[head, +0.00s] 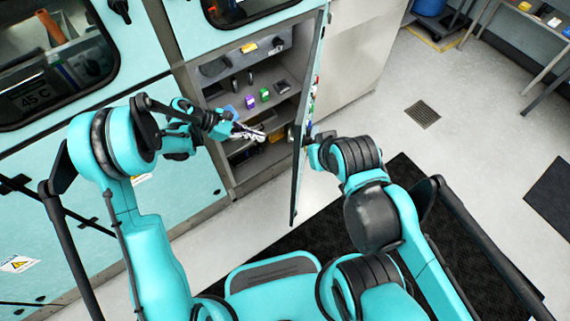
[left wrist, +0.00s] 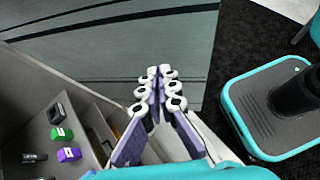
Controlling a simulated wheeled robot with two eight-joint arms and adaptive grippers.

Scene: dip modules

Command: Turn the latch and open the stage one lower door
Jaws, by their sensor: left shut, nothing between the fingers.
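The lower cabinet door (head: 297,165) stands swung open, seen nearly edge-on in the head view. Its broad grey face (left wrist: 120,45) fills the upper left of the left wrist view. I cannot make out the latch clearly. My left gripper (head: 258,135) is in front of the open cabinet, left of the door. In the left wrist view its fingers (left wrist: 160,78) are together with nothing between them, pointing toward the door face. My right gripper (head: 312,145) is at the door's other side, close to it. Its fingertips are too hidden to tell their state or any contact.
The open cabinet (head: 228,172) holds shelves with a green module (head: 264,94), a purple module (head: 249,102) and several dark ones. A closed grey cabinet (head: 355,65) stands to the right. A floor drain (head: 422,114) and open floor lie further right.

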